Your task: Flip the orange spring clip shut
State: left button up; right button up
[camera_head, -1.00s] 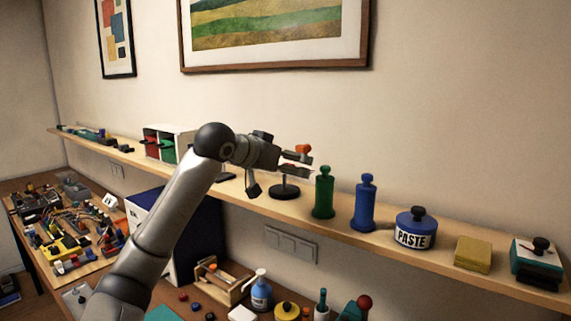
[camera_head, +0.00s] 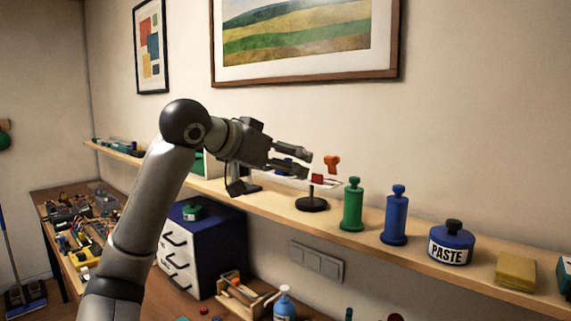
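The orange spring clip (camera_head: 332,163) stands up at the right end of a small stand with a round black base (camera_head: 311,204) on the wall shelf. A red block (camera_head: 318,179) sits below and left of it on the stand's pale bar. My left gripper (camera_head: 309,164) is just left of the clip, its two fingers pointing right with a gap between them. It looks empty and apart from the clip. The gripper hides part of the stand. I cannot tell how the clip's lever is set at this size. My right gripper is not in view.
On the shelf (camera_head: 470,275), a green bottle (camera_head: 352,207), a blue bottle (camera_head: 396,217) and a paste jar (camera_head: 451,245) stand right of the stand. A drawer cabinet (camera_head: 205,248) is below my arm. The wall is close behind the shelf.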

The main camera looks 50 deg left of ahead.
aim_at(331, 162)
jog(key=u, duration=1.4)
